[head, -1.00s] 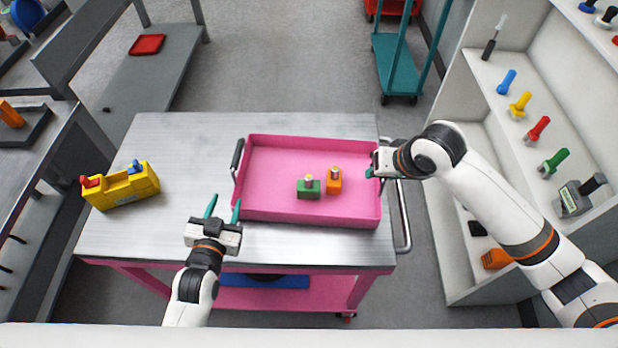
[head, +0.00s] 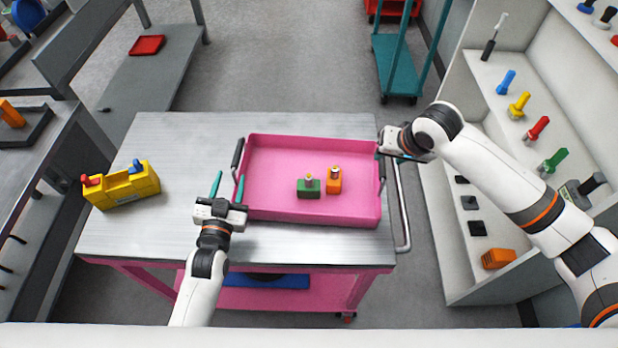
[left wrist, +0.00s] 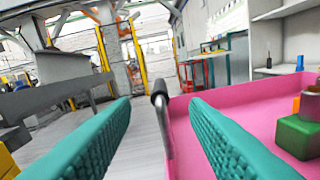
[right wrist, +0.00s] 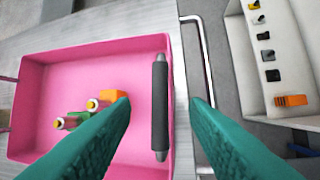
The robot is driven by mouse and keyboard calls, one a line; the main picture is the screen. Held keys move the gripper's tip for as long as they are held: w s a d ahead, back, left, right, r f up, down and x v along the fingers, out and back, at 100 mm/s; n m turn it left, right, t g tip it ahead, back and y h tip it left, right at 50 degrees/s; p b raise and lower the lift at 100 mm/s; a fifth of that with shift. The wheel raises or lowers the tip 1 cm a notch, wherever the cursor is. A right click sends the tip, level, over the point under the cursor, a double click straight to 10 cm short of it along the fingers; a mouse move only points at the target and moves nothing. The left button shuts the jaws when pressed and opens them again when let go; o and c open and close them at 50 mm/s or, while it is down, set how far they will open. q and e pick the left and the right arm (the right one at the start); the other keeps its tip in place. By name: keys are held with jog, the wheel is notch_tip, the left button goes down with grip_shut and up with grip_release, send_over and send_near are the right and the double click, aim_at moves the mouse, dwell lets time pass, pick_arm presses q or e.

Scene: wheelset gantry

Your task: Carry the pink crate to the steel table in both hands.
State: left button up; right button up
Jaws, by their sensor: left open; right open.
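The pink crate (head: 270,213) sits on a steel-topped pink cart (head: 180,140), with a green block (head: 308,188) and an orange block (head: 334,182) inside. It has a dark handle at each short end. My left gripper (head: 228,186) is open at the crate's left end. In the left wrist view the left handle (left wrist: 160,105) shows between its fingers, a little ahead. My right gripper (head: 385,148) is open at the crate's right end. In the right wrist view the right handle (right wrist: 160,105) lies between its fingertips, beyond them. Contact with either handle cannot be told.
A yellow holder (head: 122,186) stands on the cart's left side. A metal push rail (head: 403,205) runs along the cart's right edge. A white shelf (head: 480,262) with tools stands at right. Grey benches (head: 45,160) stand at left. Floor behind the cart is open.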

aim_at(236, 155)
pick_arm(q)
jog(key=w, duration=0.7)
jog(key=shift+w+d, duration=0.3)
jog(key=shift+w, duration=0.05)
pick_arm(e)
jog(key=x, duration=0.7)
jog(key=shift+w+f, duration=0.2)
jog(key=shift+f, duration=0.05)
pick_arm(q)
grip_shut()
pick_arm(e)
grip_shut()
jog(key=shift+r, duration=0.1)
